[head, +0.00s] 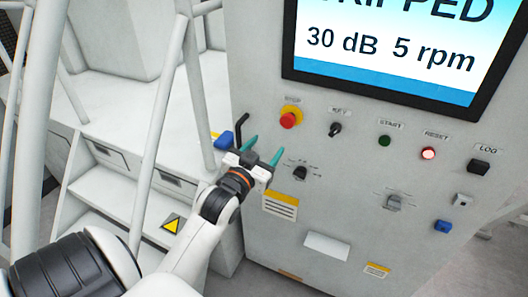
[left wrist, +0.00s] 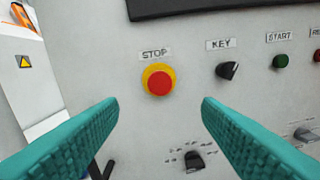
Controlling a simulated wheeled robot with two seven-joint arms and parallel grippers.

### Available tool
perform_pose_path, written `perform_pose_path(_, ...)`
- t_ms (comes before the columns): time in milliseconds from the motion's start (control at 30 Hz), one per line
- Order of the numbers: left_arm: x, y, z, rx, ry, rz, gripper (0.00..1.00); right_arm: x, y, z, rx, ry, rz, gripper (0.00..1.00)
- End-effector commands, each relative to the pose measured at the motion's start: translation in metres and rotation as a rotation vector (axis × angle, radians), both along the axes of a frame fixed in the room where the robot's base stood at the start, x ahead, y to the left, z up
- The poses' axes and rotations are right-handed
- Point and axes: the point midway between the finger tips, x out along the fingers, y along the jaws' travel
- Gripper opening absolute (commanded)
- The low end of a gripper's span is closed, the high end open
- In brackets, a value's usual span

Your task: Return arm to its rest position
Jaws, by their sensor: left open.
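My left arm reaches in from the lower left in the head view. My left gripper (head: 262,149) has teal fingers and is open and empty in front of the grey control panel (head: 350,235). In the left wrist view the two fingers (left wrist: 160,125) stand wide apart, with nothing between them. The red stop button (left wrist: 159,82) on its yellow ring lies beyond the fingertips; it also shows above the gripper in the head view (head: 288,120). The fingers appear clear of the button. My right gripper does not show in either view.
The panel carries a black key switch (head: 335,129), a green start button (head: 384,140), a lit reset button (head: 428,153), a black log button (head: 479,166) and rotary knobs (head: 300,173). A screen (head: 400,45) is above. White rails (head: 165,110) and steps (head: 100,205) stand at left.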

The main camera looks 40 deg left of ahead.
Motion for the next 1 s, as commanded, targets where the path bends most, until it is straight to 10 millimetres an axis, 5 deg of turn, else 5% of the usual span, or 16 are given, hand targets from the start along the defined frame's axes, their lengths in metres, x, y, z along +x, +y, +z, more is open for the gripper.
perform_pose_path(533, -0.001, 0.0, 0.0, -0.001, 0.0, 0.0, 0.59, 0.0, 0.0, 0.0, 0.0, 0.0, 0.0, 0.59)
perform_pose_path(667, 0.003, 0.0, -0.018, -0.009, 0.034, -0.002, 0.59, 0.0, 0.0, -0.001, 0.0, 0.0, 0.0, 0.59)
perform_pose_path(767, 0.01, -0.001, -0.063, -0.03, 0.113, -0.005, 0.59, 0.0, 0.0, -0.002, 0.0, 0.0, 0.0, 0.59)
perform_pose_path(1000, 0.003, -0.02, -0.241, -0.09, 0.423, -0.033, 0.59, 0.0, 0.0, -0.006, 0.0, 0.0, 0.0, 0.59)
